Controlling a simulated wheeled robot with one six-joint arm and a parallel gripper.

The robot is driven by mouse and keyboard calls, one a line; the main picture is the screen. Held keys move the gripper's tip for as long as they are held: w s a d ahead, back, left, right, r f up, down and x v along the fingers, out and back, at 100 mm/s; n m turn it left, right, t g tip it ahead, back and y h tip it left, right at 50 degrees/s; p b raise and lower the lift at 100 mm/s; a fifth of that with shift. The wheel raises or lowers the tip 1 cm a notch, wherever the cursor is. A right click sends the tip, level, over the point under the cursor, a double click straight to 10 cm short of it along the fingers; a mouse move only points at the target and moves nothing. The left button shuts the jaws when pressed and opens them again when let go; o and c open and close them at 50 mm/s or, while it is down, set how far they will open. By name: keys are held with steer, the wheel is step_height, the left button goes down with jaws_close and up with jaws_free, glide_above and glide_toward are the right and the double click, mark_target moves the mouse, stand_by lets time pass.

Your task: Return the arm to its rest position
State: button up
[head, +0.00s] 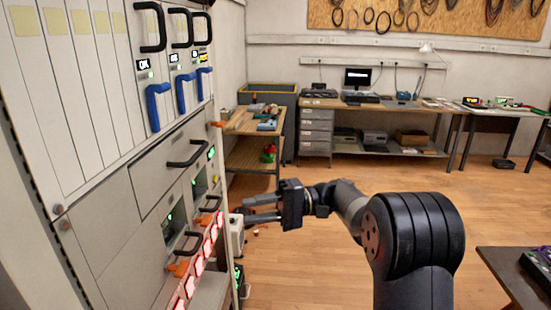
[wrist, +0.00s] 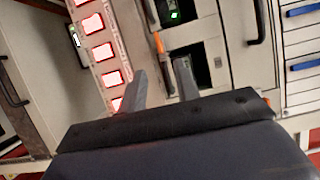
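My gripper (head: 247,208) is at the middle of the head view, in front of the lower part of the equipment rack (head: 120,210). Its two fingers point left toward the rack and stand apart, with nothing seen between them. In the wrist view the fingers of my gripper (wrist: 160,88) are also apart and empty, facing the rack's row of red-lit buttons (wrist: 103,52) and a dark slot with a green light (wrist: 187,75). My arm reaches in from the lower right of the head view and is bent at the elbow.
The rack has black handles (head: 187,153) and blue handles (head: 157,107) that stick out. A wooden cart (head: 250,158) is behind my gripper. A workbench (head: 415,104) stands along the back wall. A dark table (head: 510,275) is at the lower right. The wooden floor (head: 330,165) between is clear.

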steer(key=p+x, duration=0.1)
steer(key=x, duration=0.7)
steer(key=shift+a, duration=0.3)
steer(key=shift+s, duration=0.1)
